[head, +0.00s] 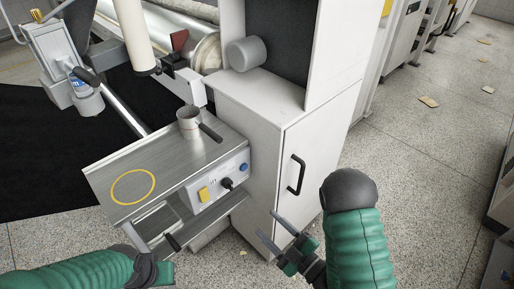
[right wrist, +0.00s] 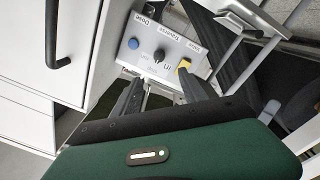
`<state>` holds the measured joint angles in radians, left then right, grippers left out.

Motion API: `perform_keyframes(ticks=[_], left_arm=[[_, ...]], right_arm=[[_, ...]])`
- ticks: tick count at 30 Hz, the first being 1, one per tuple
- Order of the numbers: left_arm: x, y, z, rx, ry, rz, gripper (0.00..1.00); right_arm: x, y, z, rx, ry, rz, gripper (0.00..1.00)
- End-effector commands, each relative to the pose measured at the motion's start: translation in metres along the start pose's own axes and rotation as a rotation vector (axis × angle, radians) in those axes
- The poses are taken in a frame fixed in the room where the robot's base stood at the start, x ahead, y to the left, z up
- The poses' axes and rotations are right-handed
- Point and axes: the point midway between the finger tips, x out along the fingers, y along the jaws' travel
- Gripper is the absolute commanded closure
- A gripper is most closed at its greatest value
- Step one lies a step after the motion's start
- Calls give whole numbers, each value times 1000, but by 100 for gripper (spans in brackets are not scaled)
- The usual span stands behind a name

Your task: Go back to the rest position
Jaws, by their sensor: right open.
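My right gripper (head: 277,231) is open and empty in the head view, in front of the white cabinet and to the right of the machine's control panel. In the right wrist view its two fingers (right wrist: 160,92) stand apart with nothing between them, pointing toward the control panel (right wrist: 163,50). My left arm comes in at the lower left of the head view; its dark end (head: 150,268) shows at the bottom edge, but its jaws cannot be made out.
A steel table (head: 165,165) carries a metal cup (head: 188,121) and a yellow ring mark (head: 133,187). The panel (head: 218,187) has a yellow switch, black knob and blue button. The white cabinet (head: 270,150) has a black handle (head: 296,174). Speckled floor at right is mostly open.

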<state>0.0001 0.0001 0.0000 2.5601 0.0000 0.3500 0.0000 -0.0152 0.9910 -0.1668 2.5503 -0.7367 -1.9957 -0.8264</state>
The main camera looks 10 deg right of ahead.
Motion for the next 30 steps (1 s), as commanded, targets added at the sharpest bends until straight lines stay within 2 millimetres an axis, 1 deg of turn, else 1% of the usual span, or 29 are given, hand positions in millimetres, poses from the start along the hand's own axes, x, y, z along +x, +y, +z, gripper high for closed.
perform_keyframes(ticks=[2,5,7,9,11,13,16,18,20,21,23,26,28,29,30], left_arm=[[0,0,0,0,0,0,100],[0,0,0,0,0,0,100],[0,0,0,0,0,0,100],[0,0,0,0,0,0,100],[0,0,0,0,0,0,100],[0,0,0,0,0,0,100],[0,0,0,0,0,0,100],[0,0,0,0,0,0,100],[0,0,0,0,0,0,100],[0,0,0,0,0,0,100],[0,0,0,0,0,0,100],[0,0,0,0,0,0,100],[0,0,0,0,0,0,100],[-24,0,-5,0,-1,0,100],[-40,0,-9,0,-1,0,100]], right_arm=[[3,0,2,1,-17,-10,49],[12,2,16,9,-113,-53,49],[18,7,35,35,-243,-90,49],[17,16,56,89,-409,-110,49],[9,25,71,155,-560,-112,49],[-7,34,84,252,-733,-97,49],[-37,40,88,406,-949,-60,49],[-58,41,84,513,-1073,-32,49],[-75,38,77,599,-1164,-10,49],[-86,36,71,655,-1218,3,49],[-101,32,61,737,-1293,21,49],[-124,22,40,867,-1408,43,49],[-140,14,22,955,-1482,54,49],[-139,29,4,952,-1482,53,49],[-138,38,-7,949,-1483,51,49]])
